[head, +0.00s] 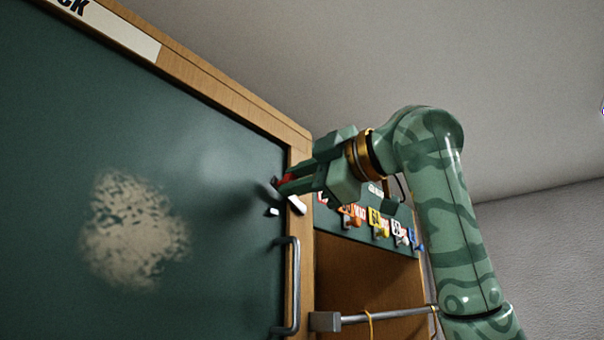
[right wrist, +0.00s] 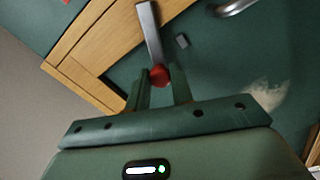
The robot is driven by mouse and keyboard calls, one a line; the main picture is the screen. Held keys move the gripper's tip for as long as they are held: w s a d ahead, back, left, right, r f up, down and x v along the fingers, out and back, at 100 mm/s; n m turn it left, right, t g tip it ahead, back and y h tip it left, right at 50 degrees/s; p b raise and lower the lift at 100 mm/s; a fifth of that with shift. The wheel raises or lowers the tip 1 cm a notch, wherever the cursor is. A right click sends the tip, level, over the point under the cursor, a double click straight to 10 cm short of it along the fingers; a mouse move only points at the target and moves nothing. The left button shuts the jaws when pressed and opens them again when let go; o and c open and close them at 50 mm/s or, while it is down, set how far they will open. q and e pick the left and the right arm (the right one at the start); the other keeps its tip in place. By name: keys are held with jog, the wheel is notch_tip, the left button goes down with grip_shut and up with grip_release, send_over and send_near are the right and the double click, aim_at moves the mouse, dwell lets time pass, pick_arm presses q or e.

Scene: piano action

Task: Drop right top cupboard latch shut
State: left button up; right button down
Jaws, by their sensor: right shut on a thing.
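The cupboard latch is a grey bar (right wrist: 149,32) with a red knob (right wrist: 160,75) at its near end in the right wrist view. In the head view the red knob (head: 287,180) and pale bar (head: 298,204) show at the door's right edge, partly hidden by my fingers. My right gripper (head: 290,182) is shut on the red knob; it also shows in the right wrist view (right wrist: 159,80). A small grey block (right wrist: 182,41) sits on the green door panel beside the bar, apart from it. The cupboard door (head: 200,130) looks flat against its frame. My left gripper is out of view.
A grey door handle (head: 292,285) stands out below the latch. To the right are a row of coloured tags on hooks (head: 377,222) and a metal rail (head: 385,316) in front of a wooden recess. A pale smudge (head: 135,230) marks the door.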

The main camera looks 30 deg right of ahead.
jog(key=shift+s+a+f+n+p, duration=0.15)
jog(key=shift+f+n, duration=0.5)
jog(key=shift+n, duration=0.45)
jog(key=shift+w+a+f+n+p, duration=0.15)
jog(key=shift+f+n, duration=0.45)
jog(key=shift+n, duration=0.5)
jog(key=shift+f, duration=0.15)
jog(key=c, duration=1.2)
grip_release()
jog(key=shift+s, duration=0.15)
jog(key=b+v, duration=0.3)
jog(key=v, duration=1.3)
jog(key=shift+s+d+b, duration=0.15)
jog(key=shift+s+b, duration=0.05)
jog(key=shift+b, duration=0.15)
